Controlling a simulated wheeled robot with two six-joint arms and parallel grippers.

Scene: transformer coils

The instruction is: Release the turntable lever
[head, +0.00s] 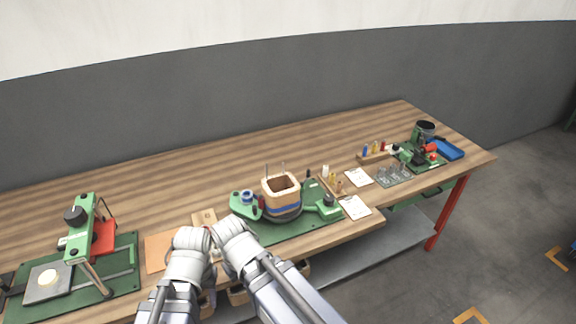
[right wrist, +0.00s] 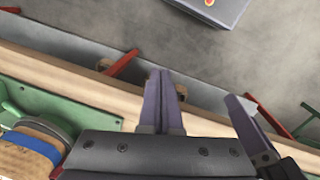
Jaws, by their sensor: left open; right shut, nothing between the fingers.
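The turntable (head: 285,212) stands on a green base plate (head: 283,232) near the table's front edge, carrying a wooden coil former (head: 283,190) with a blue band. A green arm (head: 325,207) with a dark knob extends right of it; I cannot tell whether this is the lever. My left gripper (head: 213,246) is left of the plate, mostly hidden by my wrists, open. My right gripper (right wrist: 166,102) shows in the right wrist view, shut and empty, apart from the coil. Its tips are hidden in the head view.
A green press-like fixture (head: 80,245) stands at far left. Small pegs (head: 332,178), white cards (head: 355,207) and a blue tray (head: 447,149) lie to the right. The table's back middle is clear. Another grey-purple finger-like part (right wrist: 247,125) shows beside my right gripper.

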